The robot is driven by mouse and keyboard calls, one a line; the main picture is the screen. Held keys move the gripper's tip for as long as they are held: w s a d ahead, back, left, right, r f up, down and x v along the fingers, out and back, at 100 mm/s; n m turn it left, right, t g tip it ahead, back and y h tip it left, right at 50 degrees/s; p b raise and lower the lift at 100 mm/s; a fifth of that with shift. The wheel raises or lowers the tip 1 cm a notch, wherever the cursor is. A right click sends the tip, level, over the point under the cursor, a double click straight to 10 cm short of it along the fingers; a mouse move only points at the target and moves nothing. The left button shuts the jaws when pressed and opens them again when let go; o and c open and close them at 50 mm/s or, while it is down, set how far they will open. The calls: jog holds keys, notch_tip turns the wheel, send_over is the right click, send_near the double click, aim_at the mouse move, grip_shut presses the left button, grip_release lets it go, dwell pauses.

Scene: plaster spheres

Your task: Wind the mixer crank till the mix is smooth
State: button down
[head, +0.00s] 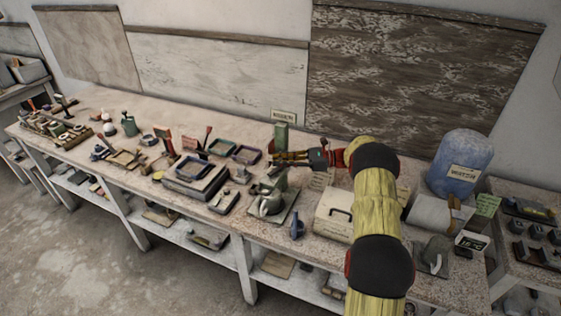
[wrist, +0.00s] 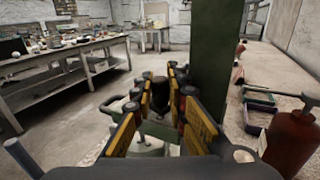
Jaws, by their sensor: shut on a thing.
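A green mixer stands near the middle of the long table; its upright post (head: 281,138) shows in the head view and rises right of centre in the wrist view (wrist: 210,62). My gripper (head: 276,159) reaches in from the right beside the post. In the wrist view my gripper's yellow fingers (wrist: 162,93) are closed around a dark knob (wrist: 160,90), which looks like the crank handle. A pale round vessel (wrist: 150,148) shows partly below the fingers. The mix inside cannot be seen, and most of the crank is hidden.
A dark red pump bottle (wrist: 290,142) stands close on the right, with shallow trays (wrist: 262,98) behind it. Tools and trays crowd the table's left half.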

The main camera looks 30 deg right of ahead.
jog(key=c, duration=1.8)
grip_release()
jog(key=shift+r, duration=0.1)
jog(key=shift+o, duration=0.2)
jog(key=v, duration=0.8)
jog(key=shift+o, duration=0.2)
